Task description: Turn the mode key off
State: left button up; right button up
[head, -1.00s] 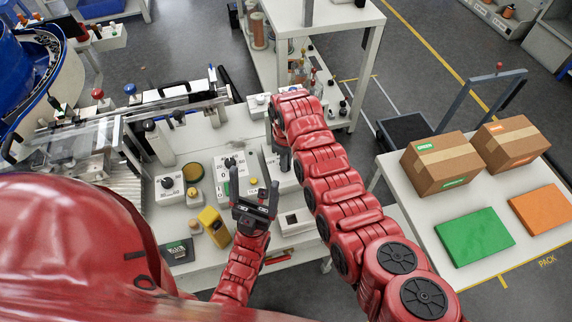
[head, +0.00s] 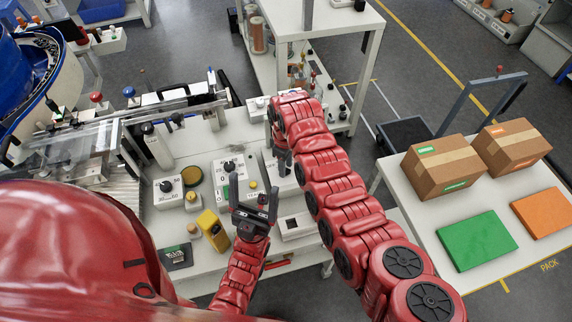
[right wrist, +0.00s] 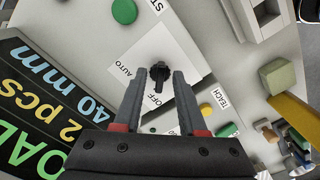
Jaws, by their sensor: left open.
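The mode key (right wrist: 160,72) is a small black knob on a white plate in the right wrist view. AUTO is printed to its left and OFF just below it. My right gripper (right wrist: 160,78) is open, with its two grey fingers apart on either side of the key. I cannot tell whether they touch it. In the head view my right gripper (head: 283,152) hangs below its arm over the bench. My left gripper (head: 254,206) is open and empty in front of the panels.
A white panel (head: 241,188) with a black knob and buttons stands on the bench. A yellow device (head: 213,228) and a dark sign (head: 177,253) lie nearer me. A large sign (right wrist: 50,100) fills the left of the wrist view. Cartons (head: 440,168) stand on a right-hand table.

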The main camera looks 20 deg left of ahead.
jog(key=shift+r, duration=0.15)
jog(key=shift+r, duration=0.3)
notch_tip(320, 180, up, 5)
jog(key=shift+w+f+b, duration=0.1)
jog(key=shift+b, duration=1.1)
notch_tip(320, 180, up, 12)
jog(key=shift+f, duration=0.15)
jog(key=shift+s+f, duration=0.1)
jog(key=shift+s, duration=0.1)
